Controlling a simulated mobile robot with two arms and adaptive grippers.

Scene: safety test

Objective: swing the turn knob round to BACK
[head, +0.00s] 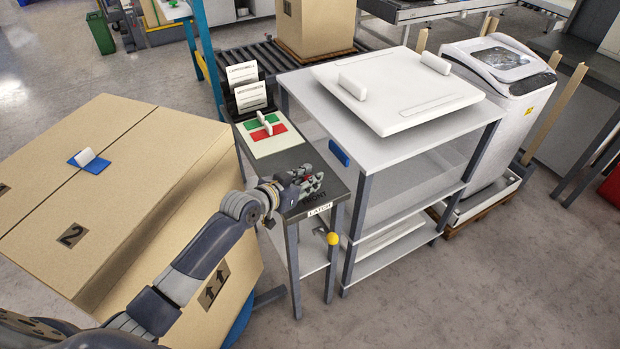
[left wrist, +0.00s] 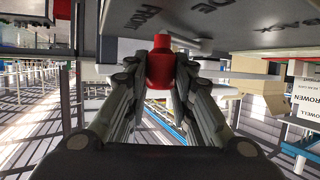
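The red turn knob (left wrist: 160,68) shows in the left wrist view, next to a dark plate with the word FRONT (left wrist: 150,15) and other letters partly cut off. In the head view, FRONT and a LATCH label (head: 320,209) show at the near end of a narrow dark-topped stand (head: 291,158). My left gripper (head: 303,182) is over that end and hides most of the knob. Its fingers (left wrist: 161,88) lie on both sides of the knob; whether they grip it is unclear. I cannot read BACK. My right gripper is not in view.
A large cardboard box (head: 175,150) stands left of the stand, beside my left arm. A grey shelf table (head: 455,135) with a white panel (head: 398,95) stands close on the right. A yellow ball (head: 333,239) is below the LATCH label. Green and red pads (head: 262,130) lie farther back.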

